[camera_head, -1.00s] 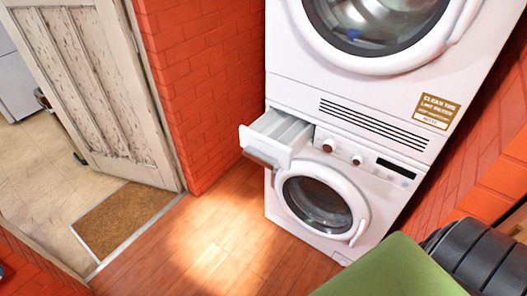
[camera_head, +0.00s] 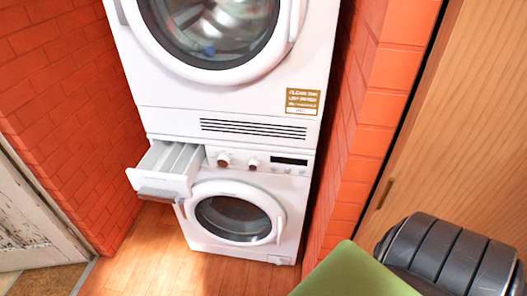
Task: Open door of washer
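The washer (camera_head: 270,191) is the white lower machine of a stack, with two knobs and a dark display on its panel. Its round door (camera_head: 232,218) has dark glass and a white rim, and appears shut. The door handle is at the right side of the rim. The detergent drawer (camera_head: 166,168) is pulled out at the washer's upper left and overhangs the door's upper left edge in this view. Neither of my grippers is in view.
A dryer (camera_head: 225,60) with a round door sits on the washer. Brick walls flank the stack. A wooden cabinet (camera_head: 450,120) is at right. A dark ribbed object (camera_head: 450,255) and a green surface (camera_head: 355,275) fill the lower right. Wooden floor (camera_head: 150,255) lies in front.

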